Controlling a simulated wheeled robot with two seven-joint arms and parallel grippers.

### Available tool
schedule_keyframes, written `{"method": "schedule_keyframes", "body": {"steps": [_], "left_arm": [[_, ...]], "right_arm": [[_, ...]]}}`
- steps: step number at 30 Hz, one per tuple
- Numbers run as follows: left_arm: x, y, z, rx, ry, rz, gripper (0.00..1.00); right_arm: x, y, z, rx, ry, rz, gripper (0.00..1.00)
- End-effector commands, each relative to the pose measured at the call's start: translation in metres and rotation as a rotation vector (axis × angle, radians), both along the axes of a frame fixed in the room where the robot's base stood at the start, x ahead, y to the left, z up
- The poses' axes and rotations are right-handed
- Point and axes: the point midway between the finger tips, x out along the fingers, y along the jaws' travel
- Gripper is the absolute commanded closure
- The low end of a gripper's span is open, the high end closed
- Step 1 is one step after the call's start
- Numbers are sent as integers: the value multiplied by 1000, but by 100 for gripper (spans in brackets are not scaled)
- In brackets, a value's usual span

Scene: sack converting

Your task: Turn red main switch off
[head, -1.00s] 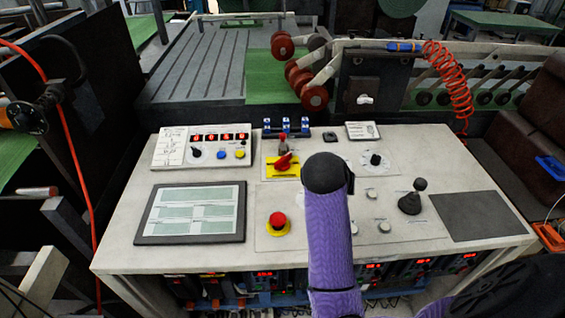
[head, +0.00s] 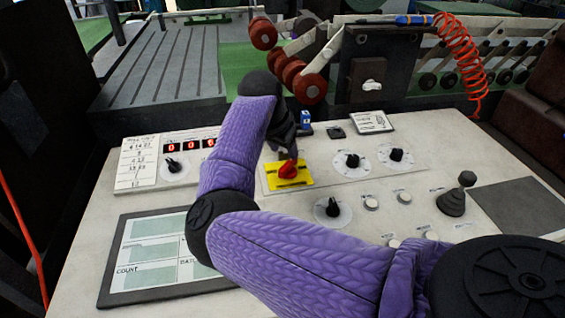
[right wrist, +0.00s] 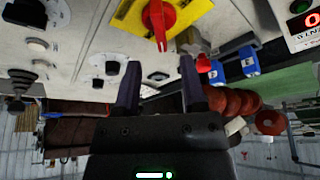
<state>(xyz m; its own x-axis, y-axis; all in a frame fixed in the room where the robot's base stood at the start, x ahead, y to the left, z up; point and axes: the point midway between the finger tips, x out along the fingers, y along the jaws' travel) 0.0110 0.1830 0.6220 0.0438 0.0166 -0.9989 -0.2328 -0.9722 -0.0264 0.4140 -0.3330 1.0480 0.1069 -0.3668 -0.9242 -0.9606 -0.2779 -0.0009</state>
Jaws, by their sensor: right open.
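The red main switch (head: 288,171) is a red rotary handle on a yellow plate (head: 298,182), set in the pale console top. In the right wrist view the red handle (right wrist: 158,22) shows at the top, its bar pointing roughly up and down the picture. My right gripper (head: 289,150) is just above and behind the switch in the head view, pointing down. In the right wrist view its two dark fingers (right wrist: 160,75) are spread with nothing between them. The handle appears beyond the fingertips; I cannot tell whether they touch. My left gripper is out of view.
Black knobs (head: 352,160) sit right of the switch, with a joystick (head: 452,200) farther right. A screen (head: 150,255) lies at front left. Blue parts (head: 306,122) stand behind the switch. My right arm covers the console's middle. Red rollers (head: 310,88) are beyond the console.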

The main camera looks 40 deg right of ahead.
Motion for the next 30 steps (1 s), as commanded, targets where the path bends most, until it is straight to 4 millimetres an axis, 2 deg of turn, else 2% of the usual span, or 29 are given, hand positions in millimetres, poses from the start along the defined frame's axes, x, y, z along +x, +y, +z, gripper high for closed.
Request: {"method": "schedule_keyframes", "body": {"steps": [1, 6, 10, 17, 24, 25, 30], "left_arm": [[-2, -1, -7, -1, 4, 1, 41], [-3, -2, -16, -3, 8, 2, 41], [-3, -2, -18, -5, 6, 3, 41], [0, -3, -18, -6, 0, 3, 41], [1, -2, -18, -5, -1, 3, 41], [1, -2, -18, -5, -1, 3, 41], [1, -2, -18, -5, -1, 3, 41]], "right_arm": [[1, -5, -15, 1, 2, -1, 47], [4, -17, -44, -1, 2, 0, 47], [6, -21, -53, 0, 0, -1, 47], [6, -21, -53, -1, -2, -1, 47], [6, -21, -53, -1, -1, 0, 96], [6, -21, -53, -1, -1, 0, 100], [6, -21, -53, -1, -1, 0, 100]]}}
